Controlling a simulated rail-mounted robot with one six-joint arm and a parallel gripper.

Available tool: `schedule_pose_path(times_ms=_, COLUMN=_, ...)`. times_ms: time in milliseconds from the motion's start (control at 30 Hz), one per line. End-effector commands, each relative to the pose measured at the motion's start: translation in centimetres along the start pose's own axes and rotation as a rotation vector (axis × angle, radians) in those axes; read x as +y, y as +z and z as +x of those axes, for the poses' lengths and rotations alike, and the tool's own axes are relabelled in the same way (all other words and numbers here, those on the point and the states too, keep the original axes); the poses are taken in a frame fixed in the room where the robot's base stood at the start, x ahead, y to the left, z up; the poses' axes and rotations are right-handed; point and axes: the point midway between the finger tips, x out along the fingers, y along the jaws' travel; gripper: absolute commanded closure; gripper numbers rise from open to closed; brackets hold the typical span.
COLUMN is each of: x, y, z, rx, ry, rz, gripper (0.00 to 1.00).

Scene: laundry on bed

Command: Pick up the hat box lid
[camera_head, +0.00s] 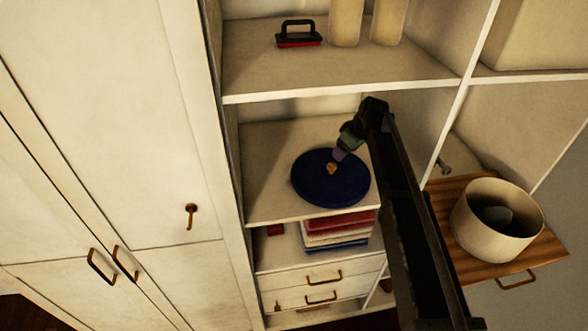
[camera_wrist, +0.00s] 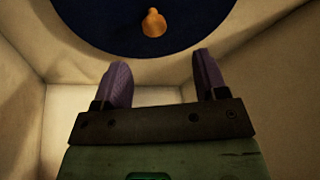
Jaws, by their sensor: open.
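The hat box lid (camera_head: 318,188) is a round dark blue disc with a small orange-brown knob (camera_head: 331,168) on it. It lies flat on a shelf in the middle cubby. My gripper (camera_head: 338,155) is at the lid's upper right, close to the knob. In the wrist view the lid (camera_wrist: 95,25) fills the top, with the knob (camera_wrist: 153,23) a little ahead of my gripper (camera_wrist: 158,75). The two purple fingers are spread apart with nothing between them. A cream round open box (camera_head: 467,222) stands on a wooden surface at the right.
Shelf walls and a shelf board above enclose the cubby around my arm. A red and black brush (camera_head: 298,36) and two cream cylinders stand on the upper shelf. Folded cloths (camera_head: 335,230) lie on the shelf below. Closed cabinet doors (camera_head: 110,110) are at the left.

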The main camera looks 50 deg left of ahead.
Motion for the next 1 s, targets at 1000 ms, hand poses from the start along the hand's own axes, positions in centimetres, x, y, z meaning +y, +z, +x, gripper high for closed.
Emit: schedule_pose_path(times_ms=1000, x=1.1, y=-0.5, z=10.7, rx=0.033, ry=0.009, rz=-0.193, gripper=0.34)
